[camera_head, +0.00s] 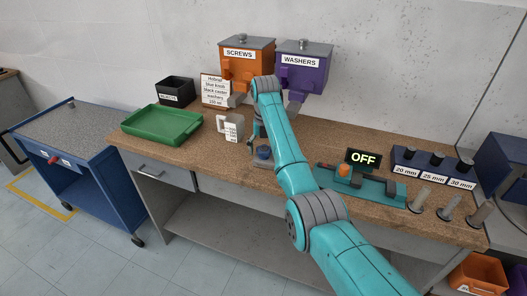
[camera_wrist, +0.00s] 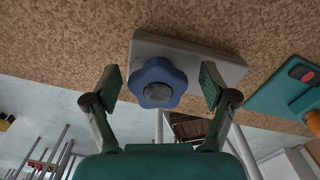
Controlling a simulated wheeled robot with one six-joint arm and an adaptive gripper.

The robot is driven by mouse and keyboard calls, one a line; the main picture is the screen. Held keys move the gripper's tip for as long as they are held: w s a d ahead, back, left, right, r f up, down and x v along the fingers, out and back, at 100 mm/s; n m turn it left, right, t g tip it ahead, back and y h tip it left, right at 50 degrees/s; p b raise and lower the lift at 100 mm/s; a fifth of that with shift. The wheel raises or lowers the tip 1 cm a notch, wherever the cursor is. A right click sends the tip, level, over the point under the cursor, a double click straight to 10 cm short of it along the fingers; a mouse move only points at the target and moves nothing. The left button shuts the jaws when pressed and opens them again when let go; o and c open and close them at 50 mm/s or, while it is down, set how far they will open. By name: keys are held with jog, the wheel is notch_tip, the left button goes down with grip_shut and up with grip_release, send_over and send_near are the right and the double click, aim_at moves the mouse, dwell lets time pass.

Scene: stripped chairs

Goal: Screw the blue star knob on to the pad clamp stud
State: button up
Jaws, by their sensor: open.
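The blue star knob (camera_wrist: 157,84) shows in the wrist view, with a grey round centre, in front of a pale grey block (camera_wrist: 205,60) that seems to be the pad clamp. The stud itself is hidden, and I cannot tell how far the knob sits on it. In the head view the knob (camera_head: 264,153) is small, low over the grey block near the bench's front edge. My gripper (camera_wrist: 160,86) is open, one finger on each side of the knob, with visible gaps. In the head view my gripper (camera_head: 259,134) is mostly covered by my arm.
A teal device (camera_head: 370,187) with an OFF display (camera_head: 363,158) is at right. Orange (camera_head: 245,62) and purple (camera_head: 303,70) dispensers stand behind.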

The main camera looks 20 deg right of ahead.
grip_shut()
jog(key=shift+f, duration=0.1)
jog(key=m, duration=0.5)
jog(key=shift+s+m, duration=0.15)
jog(key=shift+m, duration=0.15)
jog(key=shift+c, duration=0.3)
grip_release()
jog(key=shift+f, duration=0.1)
jog(key=shift+r, duration=0.2)
jog(key=shift+r, duration=1.15)
